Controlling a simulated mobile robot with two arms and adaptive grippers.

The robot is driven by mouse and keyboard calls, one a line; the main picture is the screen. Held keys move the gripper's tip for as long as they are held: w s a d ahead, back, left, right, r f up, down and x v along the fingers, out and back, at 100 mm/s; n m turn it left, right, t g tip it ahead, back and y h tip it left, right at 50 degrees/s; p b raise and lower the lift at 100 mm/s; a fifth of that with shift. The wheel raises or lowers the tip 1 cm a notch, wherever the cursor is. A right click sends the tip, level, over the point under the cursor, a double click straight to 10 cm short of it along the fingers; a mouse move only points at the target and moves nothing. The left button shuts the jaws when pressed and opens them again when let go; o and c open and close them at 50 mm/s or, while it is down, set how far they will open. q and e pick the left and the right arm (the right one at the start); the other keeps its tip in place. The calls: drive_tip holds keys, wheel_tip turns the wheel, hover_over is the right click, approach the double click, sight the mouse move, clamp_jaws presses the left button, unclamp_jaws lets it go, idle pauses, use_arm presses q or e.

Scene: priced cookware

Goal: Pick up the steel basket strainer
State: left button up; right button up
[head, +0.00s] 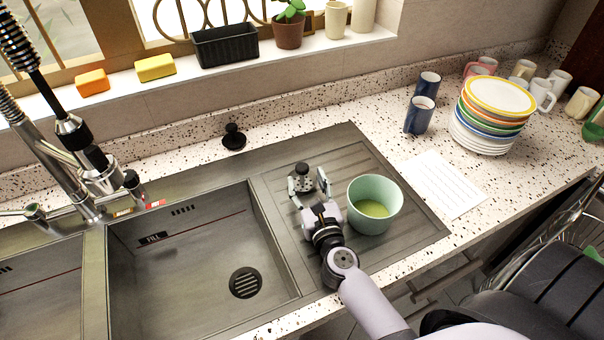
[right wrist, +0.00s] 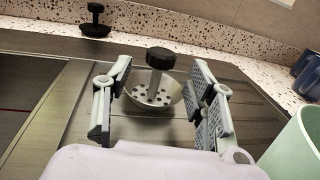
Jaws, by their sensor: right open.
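The steel basket strainer (right wrist: 152,97) has a black knob on a post above a perforated steel bowl. In the right wrist view it stands upright on the drainboard, between and beyond my open fingers, with a gap on each side. In the head view the strainer (head: 302,170) shows small at my fingertips, partly covered by them. My right gripper (head: 309,184) is open and empty, low over the drainboard; its two fingers also fill the sides of the right wrist view (right wrist: 161,85). My left gripper is not in view.
A mint-green pot (head: 386,192) stands close on the right of my right gripper. The sink basin (head: 200,260) with its drain lies to the left. A black stopper (head: 233,138) stands on the counter behind. A paper sheet (head: 447,184) and stacked plates (head: 486,130) are further right.

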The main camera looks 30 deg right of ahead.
sight(302, 170)
drive_tip(key=x, duration=0.4)
drive_tip(key=shift+r+p, duration=0.15)
drive_tip(key=shift+p, duration=0.25)
drive_tip(key=shift+w+d, duration=0.1)
drive_tip(key=shift+w, duration=0.2)
drive_tip(key=shift+s, duration=0.1)
drive_tip(key=shift+c, duration=0.7)
drive_tip(key=c, duration=0.4)
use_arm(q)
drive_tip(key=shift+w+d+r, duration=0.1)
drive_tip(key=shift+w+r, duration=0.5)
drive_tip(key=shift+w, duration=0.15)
use_arm(e)
clamp_jaws()
